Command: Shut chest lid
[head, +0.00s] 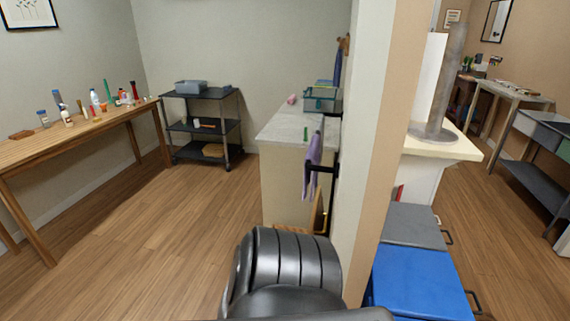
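No open chest lid shows in the head view. A blue flat-topped box (420,283) stands at the bottom right, partly cut off by the lower edge. A grey flat-topped box (414,227) stands just behind it. Both have a dark handle on the right side and their tops lie flat. I cannot tell whether either is the chest. Neither of my grippers is in view.
A wall end (372,160) splits the view. A wooden table (20,152) with bottles stands left, a dark shelf cart (201,127) at the back, and a pale counter (283,130) in the middle. Wooden floor (150,240) is clear at left.

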